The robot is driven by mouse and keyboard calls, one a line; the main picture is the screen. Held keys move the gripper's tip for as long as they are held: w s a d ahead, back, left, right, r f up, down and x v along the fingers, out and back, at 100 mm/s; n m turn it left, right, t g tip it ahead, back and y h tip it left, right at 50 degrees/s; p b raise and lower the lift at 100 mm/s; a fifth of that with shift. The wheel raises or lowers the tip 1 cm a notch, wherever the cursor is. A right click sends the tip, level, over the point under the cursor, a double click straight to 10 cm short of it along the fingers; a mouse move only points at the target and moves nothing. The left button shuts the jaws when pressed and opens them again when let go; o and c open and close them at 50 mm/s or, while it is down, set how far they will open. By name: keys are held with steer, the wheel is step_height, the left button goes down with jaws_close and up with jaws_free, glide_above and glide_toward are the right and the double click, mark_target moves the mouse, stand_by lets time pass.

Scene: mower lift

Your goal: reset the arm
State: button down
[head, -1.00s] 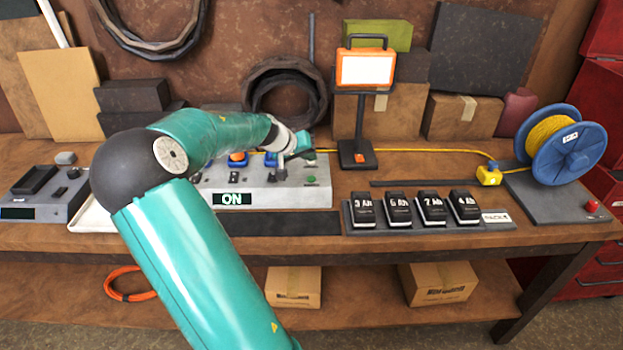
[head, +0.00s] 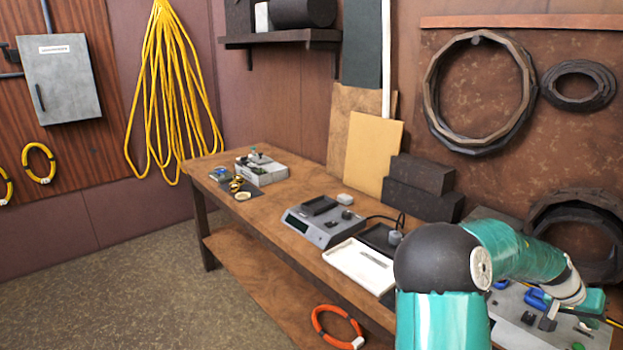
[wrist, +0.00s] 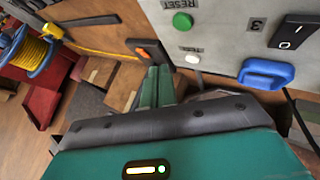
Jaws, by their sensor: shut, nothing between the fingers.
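My gripper (wrist: 156,86) is shut and empty; its two green fingers lie together in the wrist view. It hovers beside a grey control panel (wrist: 222,38) with a green button (wrist: 182,20) labelled RESET, a white button (wrist: 192,58), a black rocker switch (wrist: 294,36) and a blue part (wrist: 266,73). In the head view my teal arm is bent, and my gripper (head: 551,320) is over the panel (head: 512,312) at the lower right. Part of the panel is cut off by the frame there.
The wooden bench (head: 270,215) runs to the far left. It holds a grey device (head: 322,224), a white tray (head: 362,265) and a small box with parts (head: 262,170). An orange ring (head: 338,326) lies on the lower shelf. The floor (head: 150,265) at left is clear.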

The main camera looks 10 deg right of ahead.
steer(key=w+a+r+n+t+y, duration=0.2)
steer(key=w+a, duration=0.1)
steer(key=a, duration=0.8)
steer(key=w+a+r+n+t+y, duration=0.1)
steer(key=w+a+n+t+y, duration=0.15)
steer(key=a, duration=0.85)
steer(key=w+a+r+n+t+y, duration=0.15)
steer(key=w+a, duration=0.25)
steer(key=a, duration=0.6)
steer(key=s+a+r+n+t, duration=0.1)
steer(key=s+a+r+n, duration=0.1)
steer(key=a, duration=0.6)
steer(key=s+a+r+n+t+y, duration=0.1)
steer(key=s+a+n, duration=0.1)
steer(key=s+a, duration=0.3)
steer(key=s+a+r+n+y, duration=0.1)
steer(key=s+a+r+n, duration=0.1)
steer(key=a, duration=0.9)
steer(key=shift+s+a+r+n+t, duration=0.2)
steer(key=shift+s+r+n+t, duration=0.15)
steer(key=shift+s+n, duration=0.4)
steer(key=shift+s+d+m, duration=0.1)
steer(key=shift+d+m, duration=0.05)
steer(key=shift+m, duration=0.1)
